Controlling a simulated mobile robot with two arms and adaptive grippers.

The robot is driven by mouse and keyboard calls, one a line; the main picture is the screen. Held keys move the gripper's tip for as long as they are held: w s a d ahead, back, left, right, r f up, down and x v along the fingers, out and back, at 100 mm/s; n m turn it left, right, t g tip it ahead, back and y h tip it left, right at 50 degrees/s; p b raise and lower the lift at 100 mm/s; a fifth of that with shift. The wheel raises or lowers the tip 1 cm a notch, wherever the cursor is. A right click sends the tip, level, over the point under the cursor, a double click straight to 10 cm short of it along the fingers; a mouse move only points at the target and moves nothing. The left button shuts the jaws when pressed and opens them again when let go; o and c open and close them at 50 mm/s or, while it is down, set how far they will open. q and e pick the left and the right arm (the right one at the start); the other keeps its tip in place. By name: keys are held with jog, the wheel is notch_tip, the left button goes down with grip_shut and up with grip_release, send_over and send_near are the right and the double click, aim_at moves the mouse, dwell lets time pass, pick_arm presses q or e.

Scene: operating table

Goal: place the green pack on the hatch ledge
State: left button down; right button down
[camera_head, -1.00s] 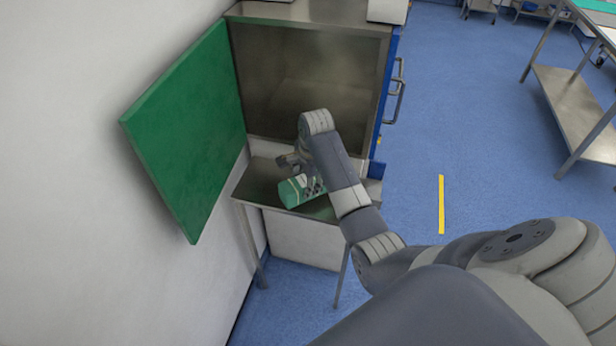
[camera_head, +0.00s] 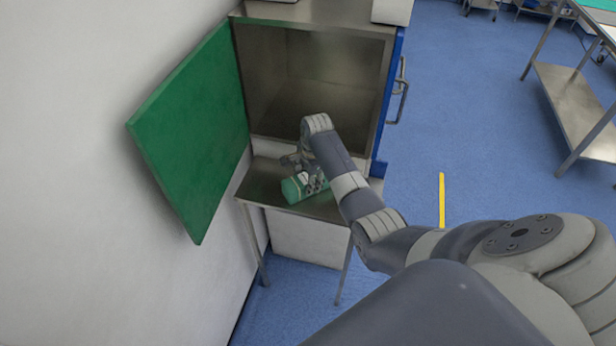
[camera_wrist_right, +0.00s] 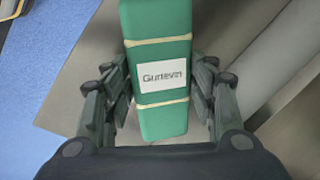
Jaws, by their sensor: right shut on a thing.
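The green pack (camera_head: 295,189) is at the metal hatch ledge (camera_head: 262,186) in front of the open cabinet. In the right wrist view the pack (camera_wrist_right: 160,110) has pale bands and a white label and lies between the fingers. My right gripper (camera_head: 314,181) is shut on the pack. The pack looks slightly tilted and low over the ledge; whether it touches the surface I cannot tell. Part of the pack is hidden by the gripper and arm. My left gripper is not in view.
The green hatch door (camera_head: 195,130) stands open at the left, beside the white wall (camera_head: 70,180). The steel cabinet (camera_head: 330,85) behind the ledge looks empty. A blue edge with a handle (camera_head: 398,95) is at its right. A metal table (camera_head: 575,100) stands far right.

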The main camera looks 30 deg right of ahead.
jog(key=c, duration=0.6)
grip_release()
jog(key=shift+a, duration=0.1)
jog(key=shift+c, duration=0.2)
jog(key=shift+w, duration=0.1)
jog(key=shift+r, duration=0.25)
jog(key=shift+v, duration=1.1)
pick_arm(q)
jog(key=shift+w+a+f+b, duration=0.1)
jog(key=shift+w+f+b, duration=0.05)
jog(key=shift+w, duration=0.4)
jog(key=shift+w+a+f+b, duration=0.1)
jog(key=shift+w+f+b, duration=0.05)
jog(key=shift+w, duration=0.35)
pick_arm(e)
jog(key=v, duration=0.9)
jog(key=shift+r, duration=0.25)
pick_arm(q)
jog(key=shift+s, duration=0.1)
